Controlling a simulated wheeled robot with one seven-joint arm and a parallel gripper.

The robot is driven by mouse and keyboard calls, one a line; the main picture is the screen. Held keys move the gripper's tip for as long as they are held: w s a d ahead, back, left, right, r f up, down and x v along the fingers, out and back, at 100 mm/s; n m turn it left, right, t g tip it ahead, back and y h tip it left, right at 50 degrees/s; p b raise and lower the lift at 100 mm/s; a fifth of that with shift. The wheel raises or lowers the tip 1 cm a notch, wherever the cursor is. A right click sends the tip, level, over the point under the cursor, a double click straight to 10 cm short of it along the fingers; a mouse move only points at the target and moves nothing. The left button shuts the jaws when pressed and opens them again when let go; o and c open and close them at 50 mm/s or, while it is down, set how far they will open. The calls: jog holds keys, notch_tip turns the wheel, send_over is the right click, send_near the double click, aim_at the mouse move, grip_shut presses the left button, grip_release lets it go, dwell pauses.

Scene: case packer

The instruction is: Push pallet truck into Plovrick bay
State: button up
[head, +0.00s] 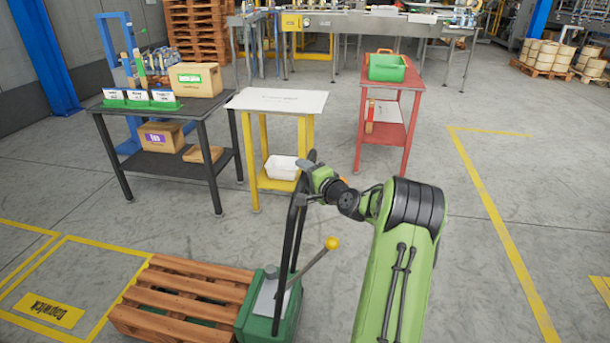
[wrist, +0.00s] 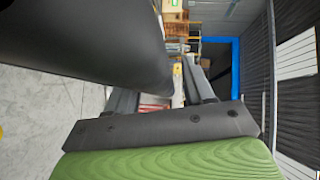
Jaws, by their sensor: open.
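The pallet truck (head: 258,318) is green with a tall black handle (head: 287,240) and a yellow-knobbed lever (head: 332,243). A slatted wooden pallet (head: 185,290) sits at its left side, over its forks. My gripper (head: 312,170) is at the top of the handle, open. In the wrist view, a thick dark bar, seemingly the handle (wrist: 90,40), crosses beside my gripper (wrist: 168,95). Whether it lies between the fingers is unclear. A yellow-outlined floor bay with a yellow name label (head: 48,310) lies left of the pallet; I cannot read the name surely.
Yellow floor lines (head: 500,225) run at right, where the floor is clear. Another yellow mark (head: 602,288) shows at the right edge.

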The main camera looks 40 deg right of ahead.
grip_shut()
dwell(0.3)
jog(key=shift+w, duration=0.1)
